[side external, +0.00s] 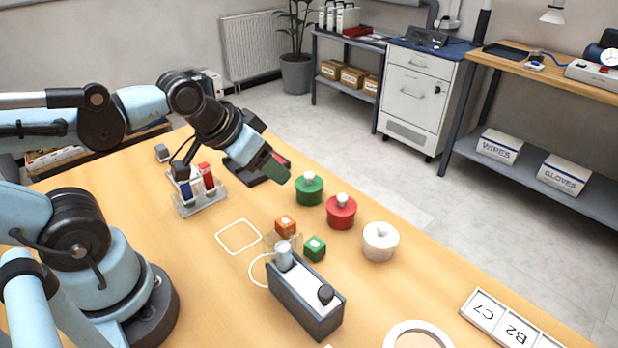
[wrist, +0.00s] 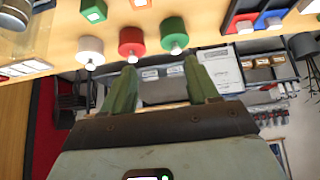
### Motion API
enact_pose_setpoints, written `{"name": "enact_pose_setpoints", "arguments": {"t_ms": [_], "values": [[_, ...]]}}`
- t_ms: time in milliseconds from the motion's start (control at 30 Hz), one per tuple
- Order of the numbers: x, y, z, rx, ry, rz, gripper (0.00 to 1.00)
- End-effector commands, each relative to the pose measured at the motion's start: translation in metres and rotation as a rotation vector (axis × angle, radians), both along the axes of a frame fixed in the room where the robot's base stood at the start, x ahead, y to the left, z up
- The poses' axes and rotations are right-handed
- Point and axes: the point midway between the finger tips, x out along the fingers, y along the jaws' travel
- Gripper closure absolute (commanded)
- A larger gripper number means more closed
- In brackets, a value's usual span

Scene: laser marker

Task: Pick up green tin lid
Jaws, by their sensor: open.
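The green tin (side external: 309,194) stands upright on the table, its green lid (side external: 301,183) on top with a pale knob. In the wrist view the green tin (wrist: 173,27) is at the top, just beyond the fingertips, its knob pointing down in the picture. My gripper (side external: 274,172) is up and left of the tin in the side view, tilted and apart from it. In the wrist view my gripper (wrist: 160,68) has its two green fingers spread with nothing between them.
A red tin (side external: 341,213) and a white tin (side external: 380,243) stand in a row beside the green one. Orange (side external: 285,226) and green (side external: 315,249) cubes and a grey device (side external: 306,300) lie nearer. A vial rack (side external: 200,196) is at left.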

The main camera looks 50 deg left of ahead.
Motion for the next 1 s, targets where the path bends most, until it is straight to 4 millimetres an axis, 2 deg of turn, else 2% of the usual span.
{"name": "enact_pose_setpoints", "arguments": {"t_ms": [33,233,533,667,1000], "values": [[0.0,0.0,0.0,0.0,0.0,0.0,0.33],[0.0,0.0,0.0,0.0,0.0,0.0,0.02],[0.001,0.0,0.001,-0.001,0.003,0.001,0.02],[0.007,0.001,0.007,-0.007,0.038,0.016,0.02],[0.055,0.011,0.031,-0.048,0.281,0.114,0.02]]}}
